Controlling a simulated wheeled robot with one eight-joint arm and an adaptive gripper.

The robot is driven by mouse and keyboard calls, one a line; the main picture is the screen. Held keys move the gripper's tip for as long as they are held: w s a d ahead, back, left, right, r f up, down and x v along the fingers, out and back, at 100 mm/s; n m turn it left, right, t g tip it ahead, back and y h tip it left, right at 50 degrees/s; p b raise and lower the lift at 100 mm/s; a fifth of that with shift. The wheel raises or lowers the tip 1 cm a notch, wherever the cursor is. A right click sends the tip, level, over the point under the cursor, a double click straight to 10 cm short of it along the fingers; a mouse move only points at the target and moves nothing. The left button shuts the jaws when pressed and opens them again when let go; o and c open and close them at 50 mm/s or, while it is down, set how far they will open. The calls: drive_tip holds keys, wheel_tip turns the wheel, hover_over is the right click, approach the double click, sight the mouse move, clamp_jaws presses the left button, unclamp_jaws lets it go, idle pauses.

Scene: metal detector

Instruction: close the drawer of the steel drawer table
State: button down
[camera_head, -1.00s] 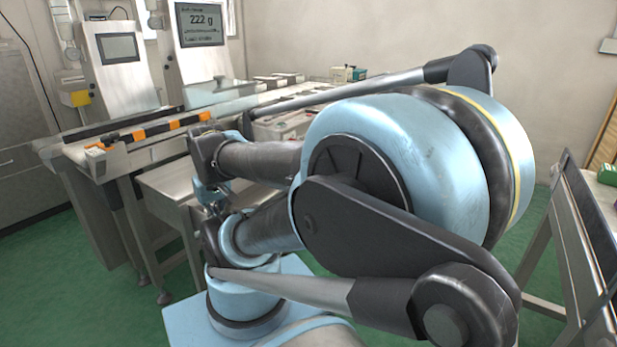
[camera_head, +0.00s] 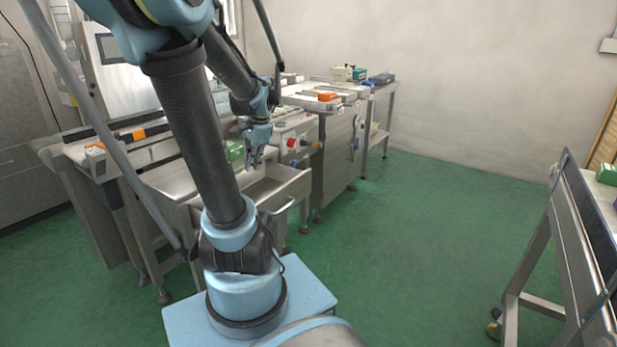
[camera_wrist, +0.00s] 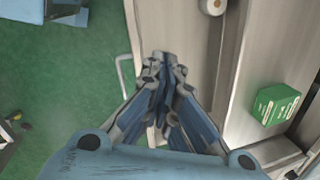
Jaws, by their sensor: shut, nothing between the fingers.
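The steel drawer table (camera_head: 178,181) stands in the middle left of the head view, partly hidden behind my arm. Its drawer (camera_head: 288,187) is pulled out, and the inside shows from above. A bar handle (camera_head: 284,206) sticks out from the drawer front; in the wrist view the handle (camera_wrist: 121,76) is left of the fingers. My gripper (camera_head: 256,165) points down above the open drawer. In the wrist view my gripper (camera_wrist: 163,62) has its fingertips together and empty, near the drawer's front edge. Contact with the drawer cannot be told.
A green box (camera_head: 235,150) sits on the tabletop; it also shows in the wrist view (camera_wrist: 275,103). A machine with a red button (camera_head: 291,142) stands just behind the drawer. Another steel table (camera_head: 545,235) is at right. The green floor between is clear.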

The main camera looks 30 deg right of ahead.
sight(310, 174)
drive_tip(key=s+d+f+m+t, duration=0.15)
drive_tip(key=d+m, duration=0.55)
drive_tip(key=d, duration=0.7)
drive_tip(key=s+d+f+m, duration=0.1)
drive_tip(key=d+f+m, duration=0.2)
drive_tip(key=d+m, duration=0.75)
drive_tip(key=shift+w+d+f+n+y, duration=0.15)
drive_tip(key=shift+w+f+n, duration=0.35)
drive_tip(key=shift+w+f, duration=0.85)
drive_tip(key=shift+w+d+f+n+y, duration=0.15)
drive_tip(key=shift+w+f+n, duration=0.6)
drive_tip(key=shift+f, duration=0.9)
drive_tip(key=shift+w+d+f+n, duration=0.2)
drive_tip(key=shift+w+f+n, duration=0.1)
drive_tip(key=shift+w+f, duration=1.15)
drive_tip(key=shift+s, duration=0.1)
